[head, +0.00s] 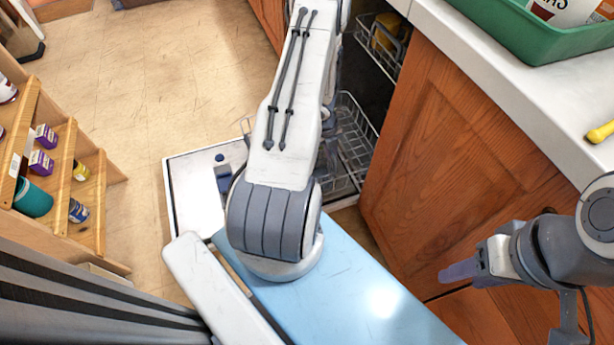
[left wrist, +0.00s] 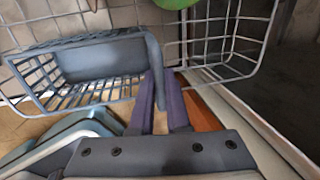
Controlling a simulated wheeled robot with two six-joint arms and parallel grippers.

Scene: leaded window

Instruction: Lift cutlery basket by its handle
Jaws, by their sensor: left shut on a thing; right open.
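The cutlery basket (left wrist: 84,92) is blue-grey with slatted sides and shows in the left wrist view at the left. Its handle (left wrist: 154,58) runs down from the basket's top right to between my fingers. My left gripper (left wrist: 162,90) is shut on that handle with its two purple fingers. In the head view my left arm covers the left gripper and the basket. My right gripper (head: 460,270) is open and empty in front of the wooden cabinet at the right, its purple fingers pointing left.
A wire rack (left wrist: 225,45) surrounds the basket closely; the lower rack (head: 355,145) shows in the head view. An upper rack (head: 378,50) hangs above it, and the dishwasher door (head: 190,190) lies open. A wooden cabinet (head: 450,170) stands right, shelves (head: 70,170) left. Floor is clear between.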

